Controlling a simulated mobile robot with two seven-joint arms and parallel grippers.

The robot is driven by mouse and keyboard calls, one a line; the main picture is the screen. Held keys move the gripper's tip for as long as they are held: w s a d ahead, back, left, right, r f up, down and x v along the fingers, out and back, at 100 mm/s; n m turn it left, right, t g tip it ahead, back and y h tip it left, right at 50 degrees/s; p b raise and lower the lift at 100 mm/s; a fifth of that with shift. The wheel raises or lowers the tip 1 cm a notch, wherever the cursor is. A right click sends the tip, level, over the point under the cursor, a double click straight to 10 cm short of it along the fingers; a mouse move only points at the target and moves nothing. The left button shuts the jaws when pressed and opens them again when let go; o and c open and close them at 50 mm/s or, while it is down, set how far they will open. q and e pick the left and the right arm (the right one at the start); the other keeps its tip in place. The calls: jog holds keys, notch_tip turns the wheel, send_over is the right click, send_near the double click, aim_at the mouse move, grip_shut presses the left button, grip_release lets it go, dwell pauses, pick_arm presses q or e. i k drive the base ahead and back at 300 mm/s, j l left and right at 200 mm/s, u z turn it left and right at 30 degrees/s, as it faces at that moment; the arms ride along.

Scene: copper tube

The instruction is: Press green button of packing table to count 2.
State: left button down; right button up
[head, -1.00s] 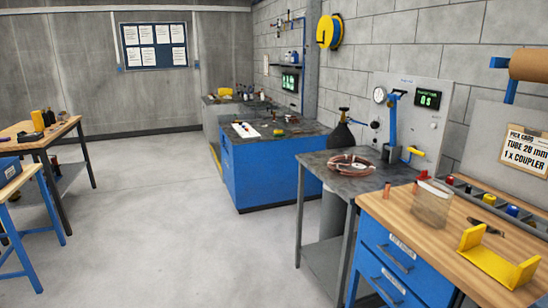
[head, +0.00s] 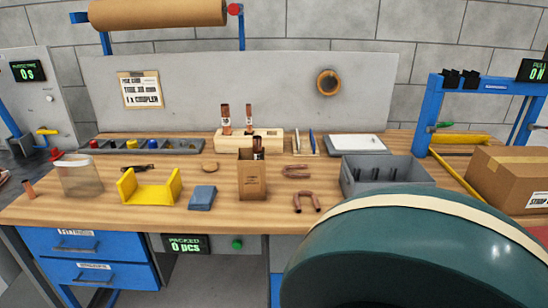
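The packing table (head: 225,214) has a wooden top and fills the middle of the head view. A small green button (head: 237,244) sits on the table's front, under the top edge. Left of it, a dark counter display (head: 186,244) reads "PACKED 0 pcs" in green. Neither of my grippers shows in the head view.
A large dark green rounded object with a cream band (head: 420,250) covers the lower right. On the top stand a cardboard box (head: 252,180), a yellow cradle (head: 149,188) and a grey bin (head: 385,172). Blue drawers (head: 90,258) hang at left; open space lies beneath the middle.

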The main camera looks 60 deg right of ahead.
aim_at(237, 245)
jog(key=l+z, duration=0.1)
jog(key=z, duration=0.85)
jog(key=l+z, duration=0.15)
jog(key=z, duration=0.3)
jog(key=i+j, duration=0.05)
